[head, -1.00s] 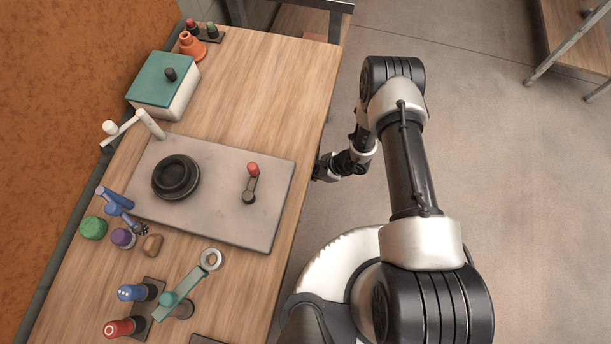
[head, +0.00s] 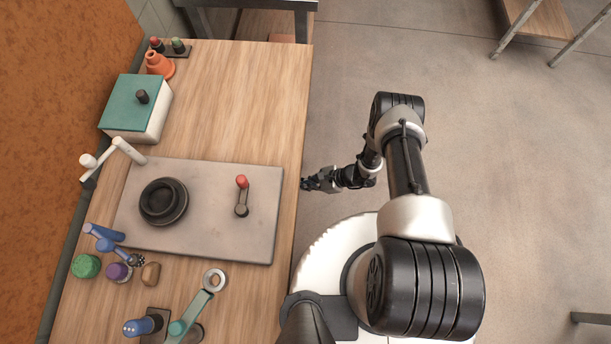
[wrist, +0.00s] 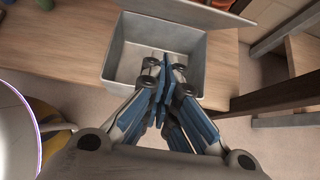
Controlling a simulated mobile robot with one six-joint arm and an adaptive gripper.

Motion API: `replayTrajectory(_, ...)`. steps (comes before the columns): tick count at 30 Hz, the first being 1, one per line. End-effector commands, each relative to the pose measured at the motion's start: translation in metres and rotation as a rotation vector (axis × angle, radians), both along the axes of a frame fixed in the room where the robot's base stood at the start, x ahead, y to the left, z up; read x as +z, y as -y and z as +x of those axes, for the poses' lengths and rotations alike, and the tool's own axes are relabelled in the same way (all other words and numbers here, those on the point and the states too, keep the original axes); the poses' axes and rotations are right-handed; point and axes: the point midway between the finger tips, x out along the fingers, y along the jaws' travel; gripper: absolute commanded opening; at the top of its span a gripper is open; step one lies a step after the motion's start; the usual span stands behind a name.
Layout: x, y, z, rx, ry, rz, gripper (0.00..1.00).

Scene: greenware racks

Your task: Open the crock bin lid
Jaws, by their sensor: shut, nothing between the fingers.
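In the head view my gripper (head: 306,184) is off the bench's right edge, well apart from that box. In the wrist view my gripper (wrist: 161,85) has its blue fingers together, with nothing between them. Beyond the fingers is a pale, open-topped bin (wrist: 112,65), partly hidden by them; a flat panel (wrist: 205,12) shows behind its rim. I cannot tell whether it is the teal-lidded box.
The wooden bench (head: 240,100) holds a grey plate (head: 225,235) with a black round piece (head: 163,202) and a red-tipped lever (head: 241,195). A white crank (head: 120,150), an orange cone (head: 159,63) and several knobs stand around it.

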Motion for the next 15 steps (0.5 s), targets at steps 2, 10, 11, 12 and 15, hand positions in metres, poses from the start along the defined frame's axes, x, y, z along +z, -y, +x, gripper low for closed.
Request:
replayTrajectory(2, -0.016, -0.015, -0.001, 0.006, -0.001, 0.000, 0.00)
replayTrajectory(10, -0.034, -0.056, 0.005, 0.003, 0.000, -0.001, 0.00)
replayTrajectory(11, -0.030, -0.060, 0.005, 0.003, 0.001, -0.001, 0.00)
replayTrajectory(12, -0.027, -0.064, 0.005, 0.001, 0.000, -0.001, 0.00)
replayTrajectory(15, -0.021, -0.072, 0.006, 0.001, -0.001, -0.001, 0.00)
